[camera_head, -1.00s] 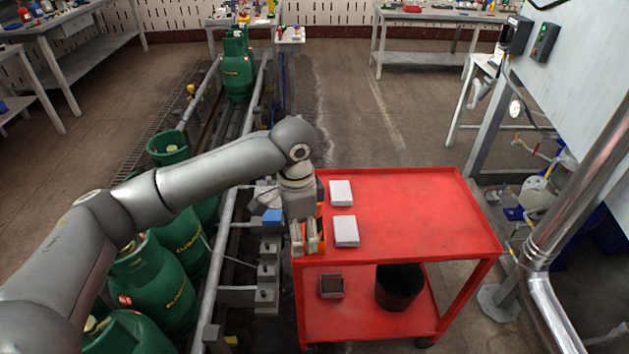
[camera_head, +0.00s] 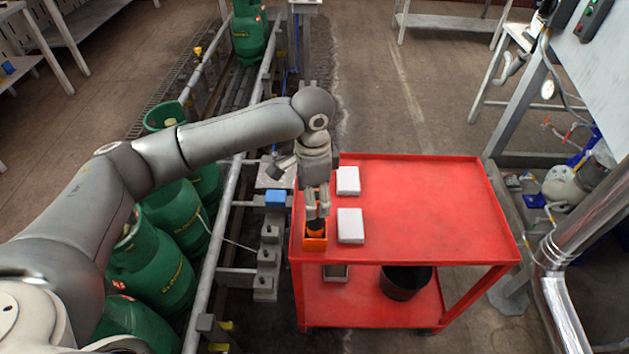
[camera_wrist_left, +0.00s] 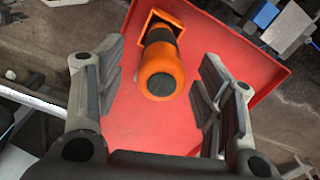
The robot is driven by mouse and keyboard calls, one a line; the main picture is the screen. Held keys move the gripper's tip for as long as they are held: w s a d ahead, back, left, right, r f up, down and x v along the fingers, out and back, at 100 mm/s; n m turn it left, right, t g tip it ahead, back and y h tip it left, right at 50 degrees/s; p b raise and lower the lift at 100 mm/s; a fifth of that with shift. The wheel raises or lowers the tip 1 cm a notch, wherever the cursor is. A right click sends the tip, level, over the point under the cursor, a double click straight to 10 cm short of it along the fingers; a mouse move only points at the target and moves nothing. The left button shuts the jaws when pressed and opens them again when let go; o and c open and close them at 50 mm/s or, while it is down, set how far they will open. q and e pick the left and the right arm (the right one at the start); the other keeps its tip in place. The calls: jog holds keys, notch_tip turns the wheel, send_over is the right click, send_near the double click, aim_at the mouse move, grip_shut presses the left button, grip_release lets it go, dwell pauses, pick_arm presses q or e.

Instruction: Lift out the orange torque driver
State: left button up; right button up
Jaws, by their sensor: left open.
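The orange torque driver (camera_wrist_left: 163,72) has an orange handle with a rounded end and a black band. It stands in an orange square holder (camera_head: 314,243) at the left edge of the red cart's top. The holder also shows in the left wrist view (camera_wrist_left: 178,20). My left gripper (camera_head: 317,212) is above the holder, pointing down, with its fingers apart. In the left wrist view the driver's handle lies between the open fingers (camera_wrist_left: 155,95), with gaps on both sides. In the head view the fingers partly hide the driver. My right gripper is not in view.
Two white boxes (camera_head: 349,226) lie on the red cart (camera_head: 430,210) just right of the gripper. The cart's right side is clear. A black bin (camera_head: 402,282) stands on its lower shelf. Green gas cylinders (camera_head: 165,275) line the conveyor at left. A steel pipe (camera_head: 553,250) rises at right.

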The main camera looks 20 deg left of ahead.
aim_at(315, 221)
pick_arm(q)
jog(key=f, duration=0.6)
jog(key=shift+w+f+p, duration=0.1)
jog(key=shift+w+p, duration=0.1)
jog(key=shift+p, duration=0.15)
jog(key=shift+f, duration=0.8)
grip_shut()
jog(key=c, duration=0.7)
grip_release()
jog(key=c, duration=0.5)
jog(key=shift+r, duration=0.15)
